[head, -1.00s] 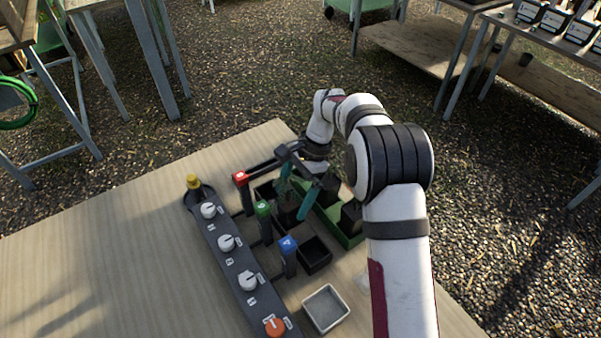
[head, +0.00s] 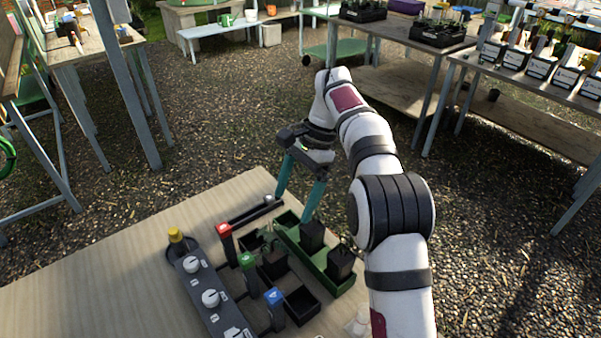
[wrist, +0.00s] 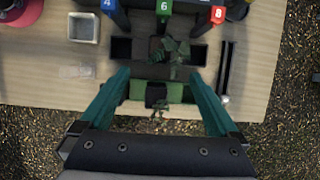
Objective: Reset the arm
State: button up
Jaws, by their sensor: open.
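My gripper (head: 300,192) is raised above the far edge of the wooden table (head: 110,262) in the head view. Its two teal fingers are spread wide with nothing between them, and the wrist view shows them apart too (wrist: 165,105). Below it is a green tray (head: 288,230) with dark square pots (head: 312,236). The wrist view shows the tray (wrist: 182,92) between and beyond the fingers, with a small leafy plant (wrist: 172,57) in a pot farther in. The fingers look clear of the tray and pots.
Red (head: 224,230), green (head: 247,260) and blue (head: 273,296) numbered posts stand beside dark square bins (head: 301,305). A grey panel with white knobs (head: 210,298) lies to their left. A dark rail (head: 250,212) runs near the tray. Air above the table is open.

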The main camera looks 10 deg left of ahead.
jog(key=s+d+r+n+t, duration=0.1)
jog(key=s+d+r, duration=0.2)
jog(key=s+d, duration=0.35)
jog(key=s+d+r+n+t, duration=0.1)
jog(key=s+d+r, duration=0.2)
jog(key=s, duration=0.6)
jog(key=s+d+f, duration=0.2)
jog(key=s+f, duration=0.1)
jog(key=s, duration=0.5)
jog(key=s+d+f+n+t+h, duration=0.1)
jog(key=s+d+f, duration=0.1)
jog(key=s, duration=0.6)
jog(key=shift+s+d+f, duration=0.2)
jog(key=shift+s+f, duration=0.15)
jog(key=shift+f, duration=0.5)
